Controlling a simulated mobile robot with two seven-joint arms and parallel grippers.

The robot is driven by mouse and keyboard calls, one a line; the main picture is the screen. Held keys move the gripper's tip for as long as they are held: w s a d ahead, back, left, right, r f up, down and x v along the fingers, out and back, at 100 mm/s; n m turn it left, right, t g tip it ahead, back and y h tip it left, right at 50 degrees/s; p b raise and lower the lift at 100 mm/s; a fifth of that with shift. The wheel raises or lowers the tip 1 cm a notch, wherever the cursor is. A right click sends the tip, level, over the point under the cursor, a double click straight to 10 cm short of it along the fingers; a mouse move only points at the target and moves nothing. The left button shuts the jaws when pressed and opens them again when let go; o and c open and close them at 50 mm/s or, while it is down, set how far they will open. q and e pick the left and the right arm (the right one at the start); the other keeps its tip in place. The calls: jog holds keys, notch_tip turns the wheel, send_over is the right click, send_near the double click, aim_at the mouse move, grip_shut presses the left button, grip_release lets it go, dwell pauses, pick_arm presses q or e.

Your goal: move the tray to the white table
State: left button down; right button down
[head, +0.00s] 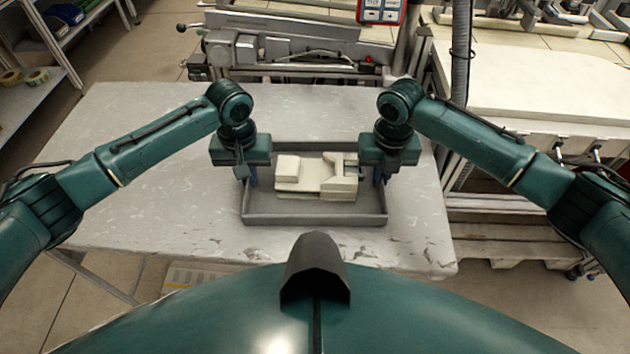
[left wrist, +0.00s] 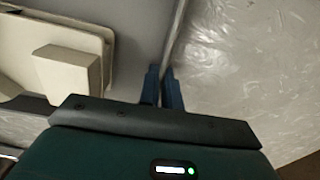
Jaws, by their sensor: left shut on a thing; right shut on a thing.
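A grey tray (head: 315,219) with raised walls sits on the worn white table (head: 150,215), or just above it; I cannot tell which. Inside it lies a cream-coloured blocky part (head: 310,187), which also shows in the left wrist view (left wrist: 70,70). My left gripper (head: 248,182) is at the tray's left wall. In the left wrist view its two blue fingers (left wrist: 162,88) are shut on that thin wall (left wrist: 177,35). My right gripper (head: 379,178) is shut on the tray's right wall, its fingertips partly hidden by the gripper body.
A machine bench (head: 290,45) stands behind the table. A cream-topped bench (head: 545,85) with wooden pallets below is at the right. Shelves (head: 35,95) stand at the far left. The white table's left part is clear, and its front edge is close to my body.

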pick_arm(q)
jog(key=shift+r, duration=0.15)
pick_arm(e)
jog(key=shift+r, duration=0.15)
dwell(0.4)
